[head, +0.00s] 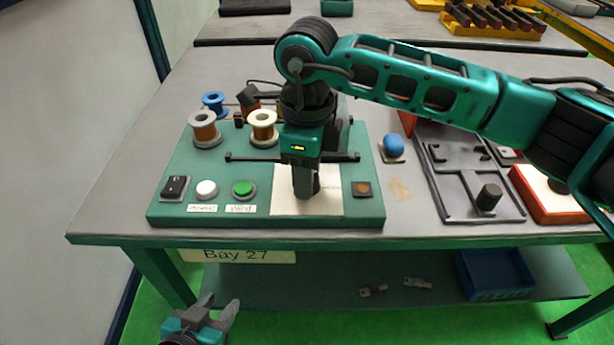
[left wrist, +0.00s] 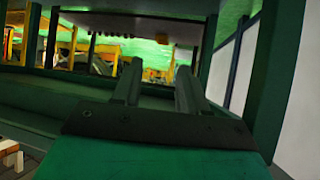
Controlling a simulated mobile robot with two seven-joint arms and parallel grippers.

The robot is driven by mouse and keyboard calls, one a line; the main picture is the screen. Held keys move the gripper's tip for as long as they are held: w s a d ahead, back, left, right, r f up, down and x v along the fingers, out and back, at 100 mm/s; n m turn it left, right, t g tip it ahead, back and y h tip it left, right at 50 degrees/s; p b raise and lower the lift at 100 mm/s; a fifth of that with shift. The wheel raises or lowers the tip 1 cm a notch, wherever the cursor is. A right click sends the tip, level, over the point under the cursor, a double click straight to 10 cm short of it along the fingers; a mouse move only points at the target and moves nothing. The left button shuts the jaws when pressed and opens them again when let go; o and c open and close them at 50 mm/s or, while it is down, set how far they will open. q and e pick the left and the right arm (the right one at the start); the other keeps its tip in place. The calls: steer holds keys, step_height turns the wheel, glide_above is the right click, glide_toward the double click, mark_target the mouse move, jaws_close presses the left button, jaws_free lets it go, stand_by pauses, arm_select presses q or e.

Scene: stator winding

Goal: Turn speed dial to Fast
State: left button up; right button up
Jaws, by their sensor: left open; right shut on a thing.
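The green winding machine base (head: 165,217) sits at the left front of the table. On it is a pale dial plate (head: 330,204), partly covered by my right gripper (head: 305,195). My right gripper points down and is shut on the speed dial, which the fingers hide, so its pointing direction cannot be read. Marks on the plate's right are too small to read. My left gripper (head: 217,308) is open and empty, low in front of the table. In the left wrist view its two fingers (left wrist: 157,85) stand apart with nothing between them.
On the machine are a black switch (head: 174,187), a white button (head: 206,190), a green button (head: 243,188) and wire spools (head: 262,127). A blue knob (head: 393,147) and a black tray (head: 465,208) lie to the right. A blue bin (head: 495,273) stands on the lower shelf.

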steer(key=m+b, duration=0.1)
steer(key=m, duration=0.2)
arm_select(q)
steer(key=shift+w+d+f+b, duration=0.2)
steer(key=shift+w+d+b, duration=0.15)
steer(key=shift+d, duration=0.15)
arm_select(e)
steer(key=shift+m, duration=1)
steer(key=o, duration=1.1)
steer(key=shift+c, duration=0.2)
arm_select(q)
steer(key=shift+a, duration=0.1)
steer(key=shift+s+a+p, duration=0.2)
steer(key=shift+a+p, duration=0.05)
steer(key=shift+p, duration=0.2)
arm_select(e)
step_height(320, 180, up, 13)
